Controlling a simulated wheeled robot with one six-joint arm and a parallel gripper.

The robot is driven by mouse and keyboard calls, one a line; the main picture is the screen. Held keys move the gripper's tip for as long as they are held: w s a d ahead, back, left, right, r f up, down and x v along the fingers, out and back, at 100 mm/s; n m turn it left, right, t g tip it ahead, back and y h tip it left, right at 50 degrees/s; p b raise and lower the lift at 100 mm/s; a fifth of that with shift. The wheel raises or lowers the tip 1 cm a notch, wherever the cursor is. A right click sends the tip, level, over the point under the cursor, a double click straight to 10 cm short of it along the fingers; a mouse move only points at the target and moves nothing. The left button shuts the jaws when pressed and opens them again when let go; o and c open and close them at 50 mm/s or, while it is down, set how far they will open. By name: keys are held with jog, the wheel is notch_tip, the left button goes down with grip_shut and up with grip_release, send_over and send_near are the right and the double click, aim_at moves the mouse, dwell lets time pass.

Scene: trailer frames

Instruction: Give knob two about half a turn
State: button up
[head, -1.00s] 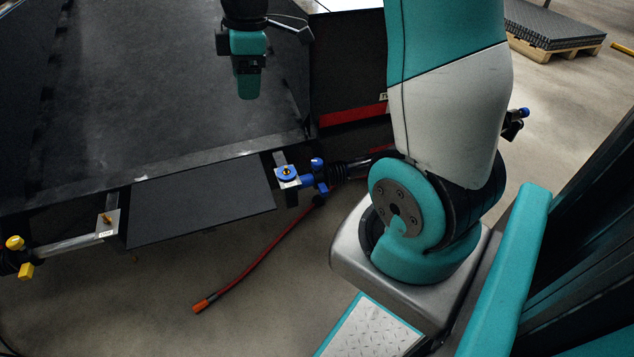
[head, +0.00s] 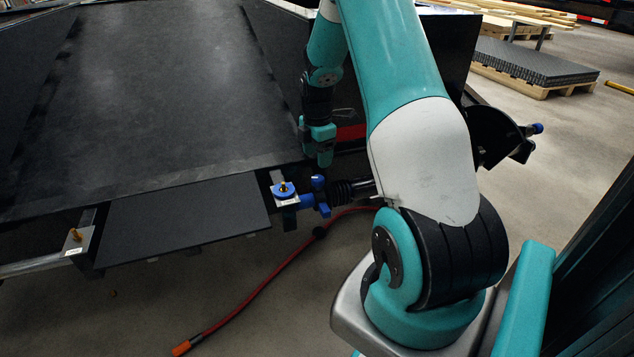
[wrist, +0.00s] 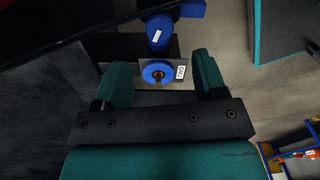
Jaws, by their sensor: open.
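A round blue knob with a brass centre (head: 283,188) sits on a small pale plate at the front edge of the dark trailer frame. A second, brass-coloured knob (head: 75,235) sits on another plate at the left; I cannot tell the numbers. My gripper (head: 322,160) is open and empty, above and slightly right of the blue knob in the head view. In the wrist view its fingers (wrist: 161,68) stand either side of the blue knob, apart from it.
Blue fittings (head: 318,183) and a black coupling (head: 352,188) stand right beside the knob. A red hose (head: 262,286) lies on the floor. A dark flat panel (head: 185,225) spans between the two knob plates. Open floor lies in front.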

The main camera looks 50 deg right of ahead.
aim_at(317, 178)
notch_tip(317, 178, down, 8)
jog(key=shift+r+b, duration=0.2)
jog(key=shift+b, duration=0.75)
